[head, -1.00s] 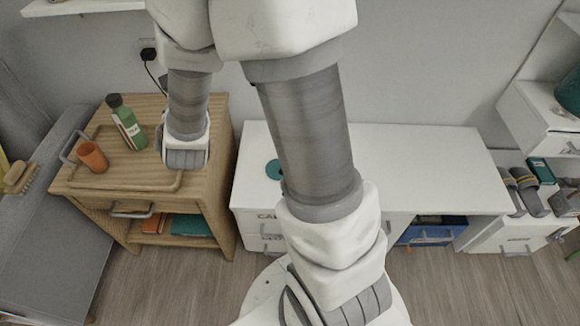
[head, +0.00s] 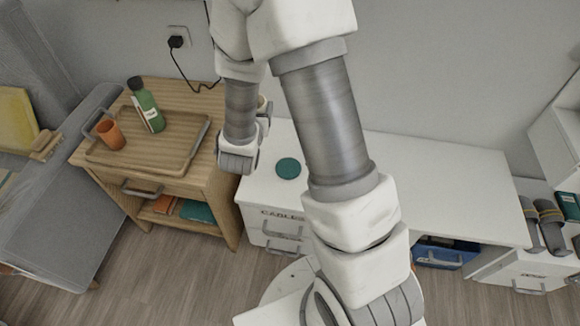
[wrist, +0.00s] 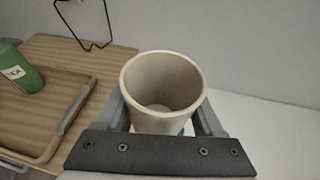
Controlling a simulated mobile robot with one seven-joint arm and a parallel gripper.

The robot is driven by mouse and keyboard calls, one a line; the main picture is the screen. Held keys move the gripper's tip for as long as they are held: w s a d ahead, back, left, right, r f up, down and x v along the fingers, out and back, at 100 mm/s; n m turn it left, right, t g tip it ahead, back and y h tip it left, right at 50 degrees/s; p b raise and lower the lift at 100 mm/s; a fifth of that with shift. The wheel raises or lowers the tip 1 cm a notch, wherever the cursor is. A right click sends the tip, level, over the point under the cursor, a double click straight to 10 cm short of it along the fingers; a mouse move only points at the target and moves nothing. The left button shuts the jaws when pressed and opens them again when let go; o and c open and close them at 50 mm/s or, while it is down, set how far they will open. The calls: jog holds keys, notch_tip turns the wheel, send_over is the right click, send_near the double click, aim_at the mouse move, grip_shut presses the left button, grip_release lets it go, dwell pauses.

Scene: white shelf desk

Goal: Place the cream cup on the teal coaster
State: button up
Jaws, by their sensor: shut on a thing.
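The cream cup (wrist: 165,85) is upright between the two fingers of my gripper (wrist: 162,110) in the wrist view. Its open rim faces the camera and it looks empty inside. My gripper is shut on it. In the head view only a sliver of the cup (head: 262,102) shows behind my wrist, and the fingers are hidden. The round teal coaster (head: 288,168) lies bare on the white desk, to the right of and nearer than the cup. A small teal patch, probably the coaster, shows below the cup in the wrist view.
A wooden cabinet holds a tray (head: 165,150) with a green bottle (head: 147,105) and an orange cup (head: 110,134). A black cable (head: 182,72) hangs from a wall socket. The white desk (head: 440,180) is clear right of my arm. Sandals (head: 548,220) lie farther right.

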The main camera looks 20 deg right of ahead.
jog(key=s+d+f+m+g+h+p, duration=0.1)
jog(key=s+d+f+m+g+h, duration=0.15)
jog(key=d+f, duration=0.6)
jog(key=s+d+f+m+g+h+p, duration=0.1)
jog(key=s+d+f+m+g+h, duration=0.15)
jog(key=d+f, duration=0.65)
jog(key=t+b, duration=0.1)
jog(key=b, duration=0.4)
send_over(288, 169)
jog(key=w+d, duration=0.2)
jog(key=d, duration=0.1)
jog(key=f, duration=0.9)
jog(key=shift+w+a+f, duration=0.15)
jog(key=shift+w, duration=0.05)
jog(key=shift+f+b, duration=0.7)
jog(key=shift+f, duration=1.25)
jog(key=shift+f, duration=0.1)
jog(key=o, duration=1.5)
